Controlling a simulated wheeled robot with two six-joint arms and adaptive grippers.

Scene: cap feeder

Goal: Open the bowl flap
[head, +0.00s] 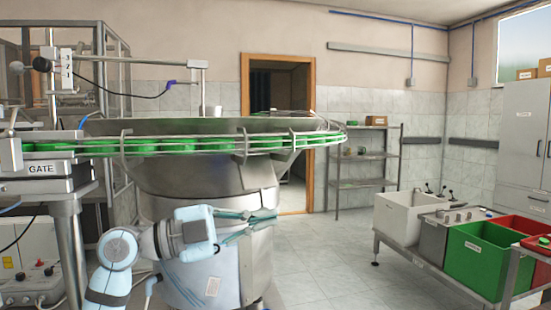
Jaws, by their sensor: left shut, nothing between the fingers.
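The feeder bowl (215,126) is a wide steel bowl on a large rounded steel drum (195,180), left of centre. A curved rail track (235,144) with green caps runs around its near side. I cannot make out the bowl flap for certain. My left gripper (272,215) is in front of the lower drum, below the track, its fingers pointing right. The fingertips come together with nothing seen between them. Whether they touch the drum I cannot tell. My left arm hides part of the drum. My right gripper is not in view.
A unit labelled GATE (42,169) stands at the left. At the right is a bench with a white bin (400,216), a green bin (478,258) and a red bin (520,230). The floor (325,250) between drum and bench is clear. A shelf (365,155) stands behind.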

